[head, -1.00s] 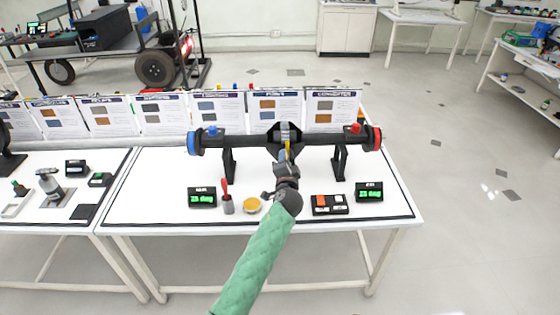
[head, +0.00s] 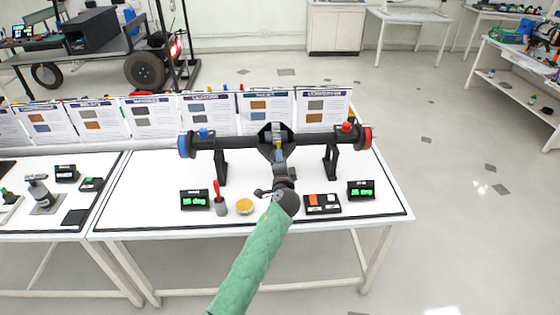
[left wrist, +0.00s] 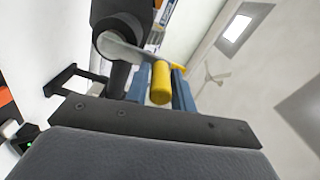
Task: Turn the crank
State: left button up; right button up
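The crank sits at the middle housing (head: 275,131) of a dark horizontal axle on the table. In the left wrist view it shows as a grey arm (left wrist: 122,48) with a yellow handle (left wrist: 161,84). My left gripper (head: 279,153) reaches up to the crank from the front. Its blue fingers (left wrist: 163,92) lie close along both sides of the yellow handle and appear shut on it. The far ends of the fingers are partly hidden by the handle. My right gripper is in neither view.
The axle has a blue end (head: 186,145) and a red end (head: 366,137) on black stands. Displays, a cup with a red tool (head: 221,206), a yellow dish (head: 244,206) and a switch box (head: 322,204) stand in front. Upright info cards (head: 266,108) line the back.

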pick_arm(q)
jog(key=shift+o, duration=1.3)
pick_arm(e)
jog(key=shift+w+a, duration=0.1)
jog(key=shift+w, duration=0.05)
pick_arm(q)
jog(key=shift+s, duration=0.15)
jog(key=shift+s+f+b, duration=0.15)
jog(key=shift+s+b, duration=0.15)
jog(key=s+b, duration=0.2)
jog(key=s, duration=0.5)
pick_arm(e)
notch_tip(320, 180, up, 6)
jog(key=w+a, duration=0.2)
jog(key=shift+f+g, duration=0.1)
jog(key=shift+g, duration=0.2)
